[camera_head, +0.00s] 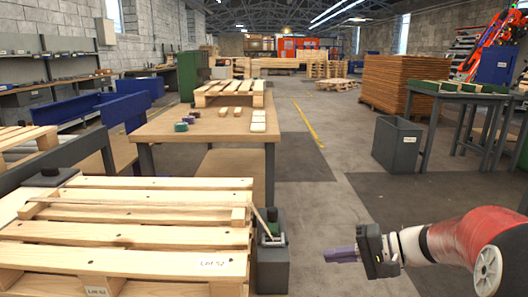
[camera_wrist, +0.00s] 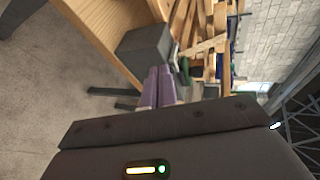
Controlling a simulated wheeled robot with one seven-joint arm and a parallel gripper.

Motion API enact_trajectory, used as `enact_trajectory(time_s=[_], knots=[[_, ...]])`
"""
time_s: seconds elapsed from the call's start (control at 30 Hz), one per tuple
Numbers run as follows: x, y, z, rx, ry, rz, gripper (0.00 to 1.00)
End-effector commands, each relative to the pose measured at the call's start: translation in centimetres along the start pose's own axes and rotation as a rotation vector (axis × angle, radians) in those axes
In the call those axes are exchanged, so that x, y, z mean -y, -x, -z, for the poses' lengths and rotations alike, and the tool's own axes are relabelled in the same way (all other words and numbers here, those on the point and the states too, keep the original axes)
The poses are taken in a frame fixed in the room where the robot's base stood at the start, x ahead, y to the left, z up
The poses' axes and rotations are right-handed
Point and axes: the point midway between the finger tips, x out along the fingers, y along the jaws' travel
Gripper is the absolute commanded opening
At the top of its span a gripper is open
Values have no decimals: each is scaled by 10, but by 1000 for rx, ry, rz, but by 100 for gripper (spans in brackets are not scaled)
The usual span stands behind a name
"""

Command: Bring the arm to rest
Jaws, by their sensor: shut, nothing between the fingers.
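My gripper (camera_head: 342,254) is at the lower right of the head view, held over the open grey floor to the right of the pallet. Its purple fingers point left and are shut with nothing between them. The fingers also show in the wrist view (camera_wrist: 158,88), close together. My red and white arm comes in from the right edge. The gripper is apart from the pallet (camera_head: 150,225) and from the grey box (camera_head: 272,270) at the pallet's right corner.
A wooden table (camera_head: 205,127) stands behind the pallet with a small pallet and blocks on it. A grey bin (camera_head: 396,145) and a workbench (camera_head: 462,92) stand at the right. Stacked brown boards (camera_head: 395,85) are farther back. The floor in the middle is clear.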

Motion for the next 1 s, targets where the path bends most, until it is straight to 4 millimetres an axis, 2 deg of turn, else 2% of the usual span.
enact_trajectory(time_s=[0.13,0.27,0.4,0.5,0.6,0.73,1.0], knots=[[3,-15,-43,54,36,-193,0],[0,-19,-90,78,99,-423,0],[-8,-7,-139,45,212,-686,0],[-13,10,-164,-17,315,-839,0],[-16,28,-180,-94,419,-947,0],[-17,47,-191,-184,529,-1025,0],[-18,60,-195,-253,607,-1066,0]])
